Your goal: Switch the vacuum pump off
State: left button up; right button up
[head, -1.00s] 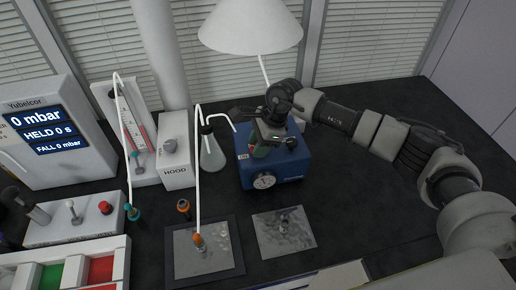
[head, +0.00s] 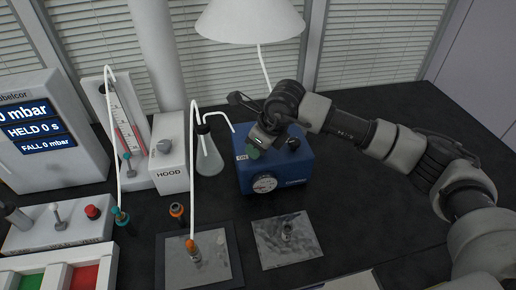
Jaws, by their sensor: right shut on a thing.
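The vacuum pump (head: 287,171) is a blue box with a round gauge (head: 264,184) on its front, standing on the dark bench right of centre. A small pale label (head: 241,156) shows at the left of its top edge. My right gripper (head: 256,150) is down at the top left of the pump, its jaws shut on a small green part there, which looks like the pump's switch. The jaws and wrist hide most of this part, so its position cannot be read. A black knob (head: 293,144) shows right of the gripper. My left gripper is not in view.
A flask (head: 208,158) with a white tube stands left of the pump, beside the HOOD box (head: 168,168). A lamp (head: 250,20) hangs behind. Two plates (head: 287,243) lie in front. The bench right of the pump is clear except for my arm.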

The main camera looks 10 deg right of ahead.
jog(key=shift+m, duration=0.3)
jog(key=o, duration=0.9)
jog(key=b+v, duration=0.2)
jog(key=v, duration=0.9)
jog(key=shift+a, duration=0.1)
jog(key=shift+f, duration=0.15)
